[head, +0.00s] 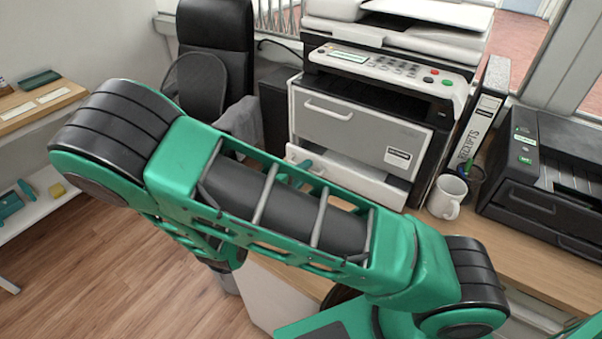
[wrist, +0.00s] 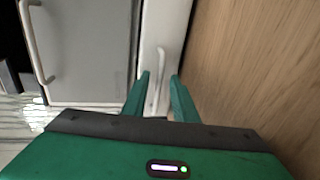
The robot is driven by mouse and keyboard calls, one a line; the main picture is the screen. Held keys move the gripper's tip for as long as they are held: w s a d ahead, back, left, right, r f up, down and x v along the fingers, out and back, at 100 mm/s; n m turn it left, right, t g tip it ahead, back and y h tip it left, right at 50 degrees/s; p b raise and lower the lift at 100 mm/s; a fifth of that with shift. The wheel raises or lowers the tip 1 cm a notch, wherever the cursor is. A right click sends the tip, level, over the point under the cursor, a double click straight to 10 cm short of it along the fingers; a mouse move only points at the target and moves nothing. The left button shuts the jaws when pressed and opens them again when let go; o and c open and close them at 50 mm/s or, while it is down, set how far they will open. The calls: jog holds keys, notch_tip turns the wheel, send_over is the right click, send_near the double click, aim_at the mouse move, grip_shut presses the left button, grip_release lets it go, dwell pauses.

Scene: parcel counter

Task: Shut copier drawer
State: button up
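The copier (head: 375,110) stands on the wooden counter. Its white lower drawer (head: 370,181) juts out a little below a grey front panel (head: 355,123). The drawer front (wrist: 167,25) also shows in the wrist view, with a pale bar handle (wrist: 161,65). My gripper (wrist: 158,78) is open, its two green fingers apart on either side of the handle, with a gap visible to each side. I cannot tell whether a finger touches the drawer. In the head view, my arm hides part of the drawer's left end and most of the gripper.
A white mug (head: 446,197), a pen cup (head: 474,180) and a binder (head: 482,115) stand right of the copier. A black printer (head: 545,185) is further right. A black chair (head: 215,60) is behind left. The wooden floor (head: 120,260) at left is clear.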

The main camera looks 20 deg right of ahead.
grip_shut()
jog(key=shift+f, duration=0.1)
dwell(1.3)
